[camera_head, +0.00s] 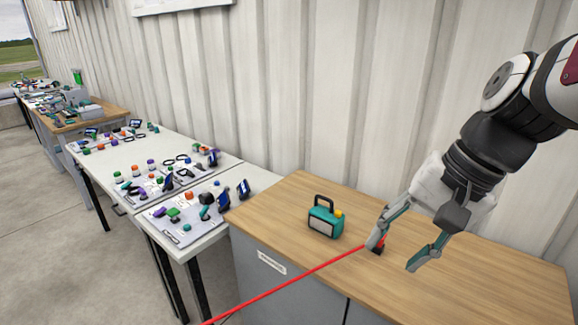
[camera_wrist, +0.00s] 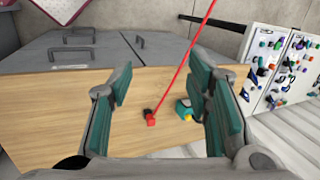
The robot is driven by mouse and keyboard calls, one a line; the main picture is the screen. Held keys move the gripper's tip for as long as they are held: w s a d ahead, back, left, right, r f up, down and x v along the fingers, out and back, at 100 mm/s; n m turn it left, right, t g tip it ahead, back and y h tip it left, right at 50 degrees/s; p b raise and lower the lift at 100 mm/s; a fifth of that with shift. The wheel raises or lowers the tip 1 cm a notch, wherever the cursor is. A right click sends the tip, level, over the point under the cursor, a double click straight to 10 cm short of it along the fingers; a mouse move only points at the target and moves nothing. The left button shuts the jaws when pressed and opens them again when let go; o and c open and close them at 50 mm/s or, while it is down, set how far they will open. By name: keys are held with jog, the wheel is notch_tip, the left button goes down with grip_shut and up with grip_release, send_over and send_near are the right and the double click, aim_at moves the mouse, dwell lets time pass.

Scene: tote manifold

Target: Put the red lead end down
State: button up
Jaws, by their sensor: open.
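The red lead (camera_head: 300,278) runs taut from the lower left of the head view up onto the wooden worktop. Its end (camera_wrist: 151,119), a small red and black piece, rests on the wood in the wrist view; in the head view it is partly hidden behind a finger. My gripper (camera_head: 398,248) is open over the worktop, its fingers wide apart. In the wrist view the lead end lies between the two fingers (camera_wrist: 165,105) in the picture, apart from both. Nothing is held.
A teal lamp-like box (camera_head: 325,222) with a dark handle stands on the wooden worktop (camera_head: 500,275), left of my gripper. White tables (camera_head: 125,160) with several small coloured parts and boards stand further left. A corrugated wall (camera_head: 330,90) rises behind. The worktop's right side is clear.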

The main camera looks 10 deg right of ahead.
jog(key=w+d+f+m+t+y+b, duration=0.1)
jog(key=w+d+f+m+y+b, duration=0.1)
jog(key=w+d+f+m+b, duration=0.25)
jog(key=w+d+f+m+y+b, duration=0.1)
jog(key=w+d+f+m+y, duration=0.2)
jog(key=w+f+m, duration=0.35)
jog(key=w+d+f+m+t+y+b, duration=0.1)
jog(key=w+d+f+m+t+b, duration=0.15)
jog(key=w+d+f+m, duration=0.4)
jog(key=w+d+f+m+t+b, duration=0.2)
jog(key=w+d+f+t, duration=0.15)
jog(key=d, duration=0.55)
jog(key=x, duration=0.8)
jog(key=shift+a+f, duration=0.1)
jog(key=shift+f, duration=0.3)
jog(key=shift+f+x, duration=0.15)
jog(key=shift+x, duration=1.15)
jog(key=shift+f+x, duration=0.15)
jog(key=shift+x, duration=1.1)
grip_shut()
